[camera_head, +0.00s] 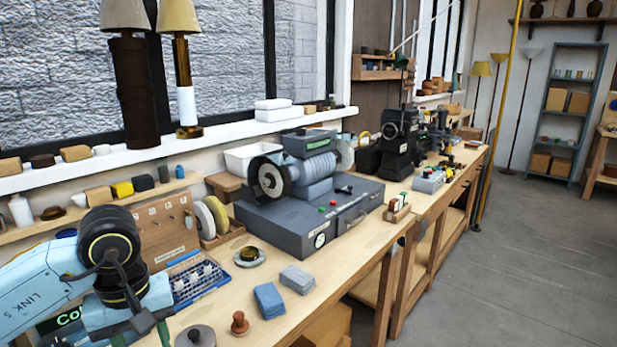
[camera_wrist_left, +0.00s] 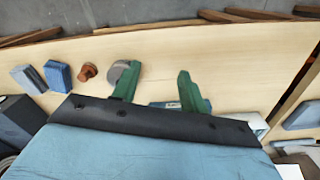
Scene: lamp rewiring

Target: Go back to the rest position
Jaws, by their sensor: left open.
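My left arm comes in from the left in the head view, with its gripper (camera_head: 142,338) low over the near end of the workbench (camera_head: 340,270), partly cut off by the bottom edge. In the left wrist view the two green fingers of the left gripper (camera_wrist_left: 160,72) stand apart with nothing between them but bare bench top. A grey round lidded piece (camera_wrist_left: 120,70) shows close beside one finger, partly hidden by it; in the head view it sits right of the gripper (camera_head: 196,337). My right gripper is in neither view.
A red-brown knob (camera_head: 239,323), a blue block (camera_head: 269,300) and a grey block (camera_head: 297,279) lie on the bench. A blue tray of small parts (camera_head: 200,282) and a small dish (camera_head: 249,256) are near the arm. A grinder (camera_head: 290,180) stands behind. Open floor (camera_head: 510,270) lies right.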

